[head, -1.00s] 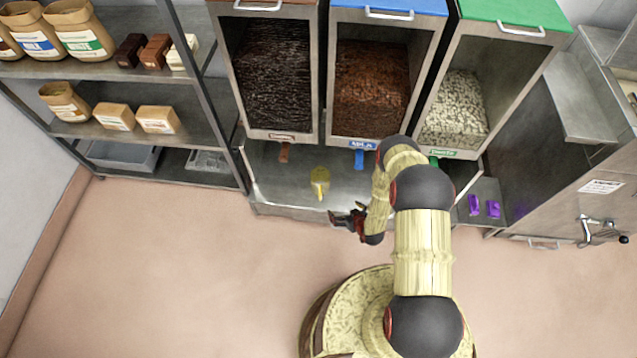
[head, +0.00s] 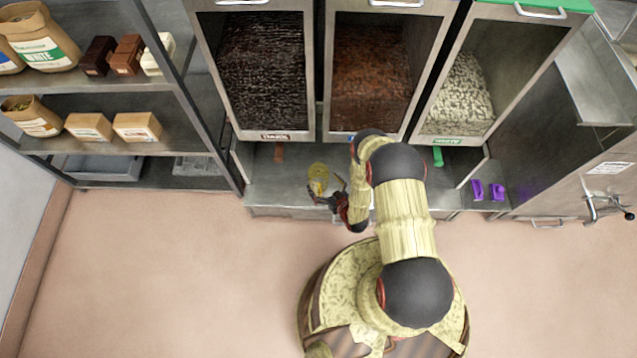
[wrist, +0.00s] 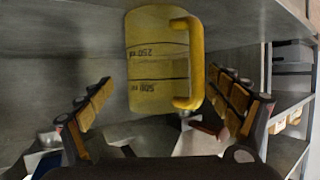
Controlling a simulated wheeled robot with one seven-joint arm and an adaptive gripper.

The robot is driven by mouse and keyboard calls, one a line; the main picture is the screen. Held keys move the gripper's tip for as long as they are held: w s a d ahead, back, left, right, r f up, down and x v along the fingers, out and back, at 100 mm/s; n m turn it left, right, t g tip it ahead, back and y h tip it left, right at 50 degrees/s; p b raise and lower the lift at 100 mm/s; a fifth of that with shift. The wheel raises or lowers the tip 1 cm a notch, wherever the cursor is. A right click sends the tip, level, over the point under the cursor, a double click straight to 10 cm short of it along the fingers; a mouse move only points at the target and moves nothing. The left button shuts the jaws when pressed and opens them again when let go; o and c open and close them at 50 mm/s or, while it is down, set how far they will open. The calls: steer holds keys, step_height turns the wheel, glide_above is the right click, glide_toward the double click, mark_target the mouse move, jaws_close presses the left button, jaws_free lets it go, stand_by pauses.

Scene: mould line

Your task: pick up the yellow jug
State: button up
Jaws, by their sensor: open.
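The yellow jug (head: 319,177) stands on the metal shelf under the bins in the head view. In the wrist view the yellow jug (wrist: 157,62) is see-through, with dark volume marks and a solid yellow handle on its right side. My gripper (head: 328,194) is open at the jug's near side. In the wrist view my gripper (wrist: 165,95) has one finger to the left of the jug and one to the right, beyond the handle. Gaps show between the fingers and the jug, and nothing is held.
Bins of dark (head: 262,75), brown (head: 370,75) and white pieces (head: 462,95) hang above the metal shelf (head: 270,190). A brown scoop (head: 279,152) and a green scoop (head: 438,156) sit below them. Purple items (head: 487,190) lie right. A rack (head: 205,120) stands left; the floor is clear.

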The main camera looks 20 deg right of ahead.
mark_target(314, 172)
steer(key=b+x, duration=0.1)
steer(key=x, duration=0.2)
steer(key=shift+w+f, duration=0.15)
steer(key=shift+f, duration=0.1)
steer(key=c, duration=0.3)
steer(key=c, duration=1)
